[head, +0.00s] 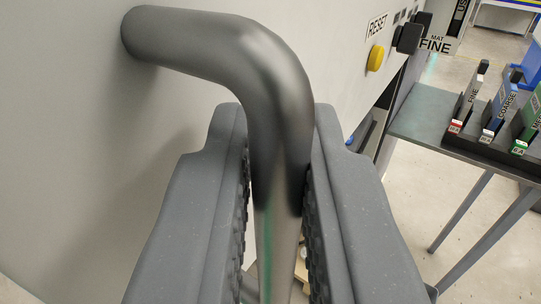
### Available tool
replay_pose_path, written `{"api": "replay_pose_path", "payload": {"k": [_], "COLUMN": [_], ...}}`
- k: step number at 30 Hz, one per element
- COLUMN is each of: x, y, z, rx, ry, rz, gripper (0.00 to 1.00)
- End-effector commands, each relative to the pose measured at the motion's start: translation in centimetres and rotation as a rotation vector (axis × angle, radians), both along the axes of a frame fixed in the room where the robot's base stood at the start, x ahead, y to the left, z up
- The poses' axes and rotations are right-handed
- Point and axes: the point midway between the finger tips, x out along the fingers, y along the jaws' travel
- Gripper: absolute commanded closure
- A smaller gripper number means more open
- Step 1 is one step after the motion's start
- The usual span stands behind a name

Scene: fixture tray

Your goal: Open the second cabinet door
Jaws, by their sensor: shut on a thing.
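A grey metal bar handle (270,90) stands out from a pale grey cabinet front (70,130). It bends near the top left and runs down between my fingers. My gripper (278,190) is shut on the upright part of the handle, with one dark grey ribbed finger on each side. The lower end of the handle is out of frame. Which door this handle belongs to cannot be told from this view.
A yellow button (375,58) under a RESET label (377,26) and a black knob (408,38) are on the panel at upper right. A grey table (430,120) holds upright labelled tools (503,100) in a dark rack. Floor shows beneath the table.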

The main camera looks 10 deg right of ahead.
Motion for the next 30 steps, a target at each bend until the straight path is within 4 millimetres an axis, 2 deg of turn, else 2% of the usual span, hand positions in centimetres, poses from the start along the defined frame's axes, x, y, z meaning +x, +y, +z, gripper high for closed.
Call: {"api": "replay_pose_path", "payload": {"k": [7,24,25,26,30], "x": [-1.4,-1.8,-1.8,-1.8,-1.8], "y": [-1.6,-2.0,-2.0,-2.0,-2.0], "z": [0.2,0.1,0.1,0.1,0.1], "rx": [0.0,-0.001,-0.001,-0.001,-0.001], "ry": [-0.004,-0.001,-0.001,-0.001,0.0], "rz": [-0.013,-0.015,-0.015,-0.015,-0.015], "gripper": [1.0,1.0,0.79,0.71,0.71]}}
